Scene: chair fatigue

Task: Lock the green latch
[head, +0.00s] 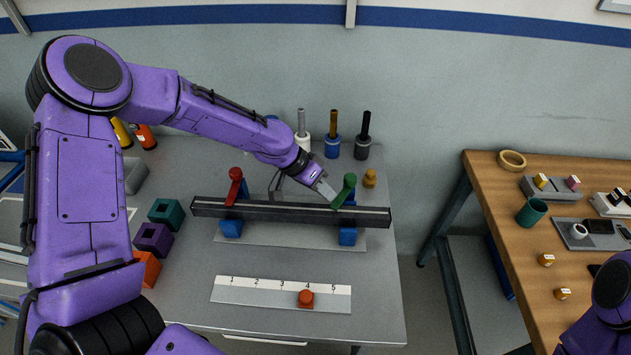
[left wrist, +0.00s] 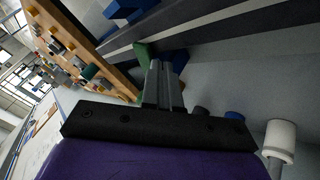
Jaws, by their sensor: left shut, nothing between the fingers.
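The green latch (head: 345,190) stands tilted at the right end of a dark bar (head: 290,212), above a blue block (head: 348,236). A red latch (head: 234,186) stands at the bar's left end, above another blue block (head: 231,228). My left gripper (head: 328,192) is shut and empty, with its fingertips right beside the green latch on its left. In the left wrist view the shut fingers (left wrist: 164,85) reach toward the green latch (left wrist: 143,54), which they partly hide. I cannot tell whether they touch it. The right gripper is not in view; part of my right arm shows at the lower right.
A numbered white strip (head: 250,290) with a red knob (head: 305,298) lies in front of the bar. Coloured blocks (head: 153,238) stand on the left. Several handled cylinders (head: 333,146) and a yellow piece (head: 370,178) stand behind. A wooden table (head: 500,215) is at the right, across a gap.

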